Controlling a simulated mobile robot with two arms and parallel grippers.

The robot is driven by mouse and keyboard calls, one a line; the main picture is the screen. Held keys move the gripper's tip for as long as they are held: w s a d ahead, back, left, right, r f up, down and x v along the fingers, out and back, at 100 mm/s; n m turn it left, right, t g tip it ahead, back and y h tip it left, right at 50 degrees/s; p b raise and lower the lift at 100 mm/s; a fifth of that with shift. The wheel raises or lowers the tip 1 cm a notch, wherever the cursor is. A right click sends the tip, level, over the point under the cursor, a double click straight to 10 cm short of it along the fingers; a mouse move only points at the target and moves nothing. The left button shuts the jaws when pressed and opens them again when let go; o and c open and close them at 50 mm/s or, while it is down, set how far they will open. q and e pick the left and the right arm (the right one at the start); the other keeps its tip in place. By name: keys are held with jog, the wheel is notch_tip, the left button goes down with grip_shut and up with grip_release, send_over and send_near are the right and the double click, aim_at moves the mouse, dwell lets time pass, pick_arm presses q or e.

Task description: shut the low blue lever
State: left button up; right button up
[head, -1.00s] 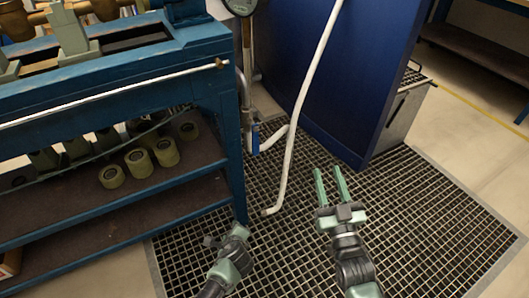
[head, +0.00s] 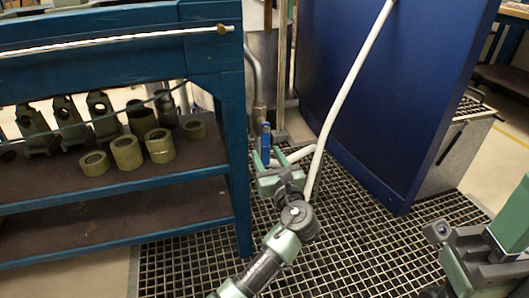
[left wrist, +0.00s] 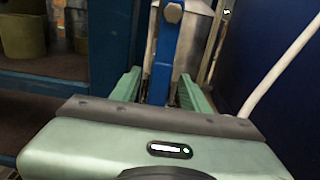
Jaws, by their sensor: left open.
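The low blue lever (head: 265,140) stands upright beside the pipe behind the bench's right leg. In the left wrist view the blue lever (left wrist: 165,50) runs upright, with a bolt head at its top. My left gripper (head: 269,160) is open at the lever. In the left wrist view its fingers (left wrist: 161,88) stand one on each side of the lever's lower part. I cannot tell whether they touch it. My right gripper (head: 480,255) is partly in view at the lower right, away from the lever; its fingertips do not show clearly.
A blue bench (head: 236,120) with shelves of green cylinders (head: 126,152) stands left of the lever. A white hose (head: 345,90) hangs just right of my left gripper. A blue panel (head: 420,90) stands farther right. Floor grating (head: 350,240) lies below.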

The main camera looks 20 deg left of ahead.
aim_at(262, 146)
pick_arm(q)
jog(key=b+x, duration=0.2)
jog(key=x, duration=0.3)
jog(key=shift+f, duration=0.1)
grip_shut()
dwell(1.3)
